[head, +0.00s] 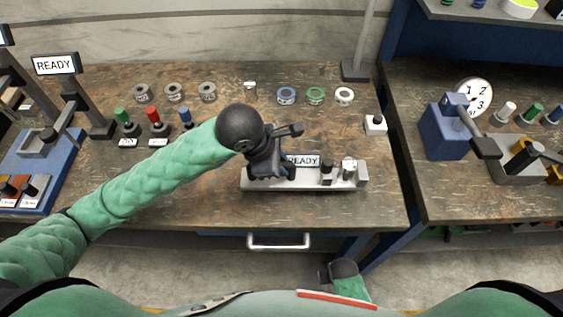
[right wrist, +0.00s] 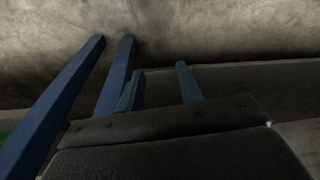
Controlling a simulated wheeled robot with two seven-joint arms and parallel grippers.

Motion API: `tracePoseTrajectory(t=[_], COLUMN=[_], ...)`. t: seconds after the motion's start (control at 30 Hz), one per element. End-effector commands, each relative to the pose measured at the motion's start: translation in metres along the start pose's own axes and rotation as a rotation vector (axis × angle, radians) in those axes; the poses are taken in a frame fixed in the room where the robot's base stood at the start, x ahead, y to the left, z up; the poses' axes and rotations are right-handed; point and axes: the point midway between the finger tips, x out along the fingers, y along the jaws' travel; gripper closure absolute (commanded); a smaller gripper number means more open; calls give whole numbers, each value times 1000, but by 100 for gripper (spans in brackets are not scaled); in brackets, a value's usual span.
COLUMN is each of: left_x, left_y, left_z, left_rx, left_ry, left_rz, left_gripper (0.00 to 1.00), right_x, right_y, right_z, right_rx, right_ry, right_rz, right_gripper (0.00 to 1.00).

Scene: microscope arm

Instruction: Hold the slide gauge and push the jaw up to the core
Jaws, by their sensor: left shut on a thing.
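The slide gauge (head: 305,186) is a long pale grey bar lying near the front edge of the wooden bench in the head view. A dark upright block (head: 327,174), which looks like the jaw, sits on the bar. To its right is a small upright piece with a green part and a pale top (head: 348,170), apparently the core, near the end block. My left gripper (head: 278,172) is shut on the gauge's left part; its wrist hides the exact grip. My right gripper (right wrist: 160,88) is open and empty, low in front of the bench.
Grey, blue, green and white rings (head: 286,95) line the back of the bench. Green, red and blue handled pieces (head: 154,122) stand left of my left arm. A small white block (head: 375,125) is at right. A drawer handle (head: 279,241) sticks out below the bench edge.

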Motion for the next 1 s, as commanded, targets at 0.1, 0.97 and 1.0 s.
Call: tracePoseTrajectory(t=[0.1, 0.97, 1.0], left_x=[-1, 3, 3], left_y=[1, 3, 3], left_z=[0, -8, -9], left_rx=[1, 1, 1], left_ry=[-4, -4, -4], left_rz=[3, 4, 4], left_gripper=[100, 100, 100], right_x=[-3, -34, -35], right_y=[0, -8, -8], right_z=[0, -11, -12], right_rx=[0, 2, 2], right_ry=[-5, -1, 0], right_rz=[0, -10, -10], right_gripper=[64, 64, 64])
